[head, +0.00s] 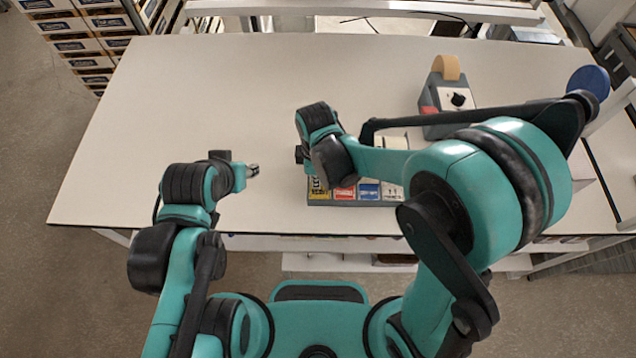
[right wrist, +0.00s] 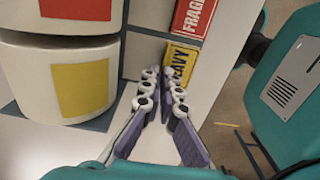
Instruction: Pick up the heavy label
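The heavy label is a yellow card marked HEAVY (right wrist: 182,60) in the right wrist view, in the end compartment of a grey tray. In the head view its yellow face (head: 319,190) shows at the tray's left front, partly under my right wrist. My right gripper (right wrist: 161,76) is over that end of the tray.
A red FRAGILE label (right wrist: 195,17) lies beside the yellow one. The tray (head: 345,203) also holds blue and grey labels and white rolls (right wrist: 55,80). A grey tape dispenser (head: 446,103) stands behind right. The table's left part (head: 180,110) is clear.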

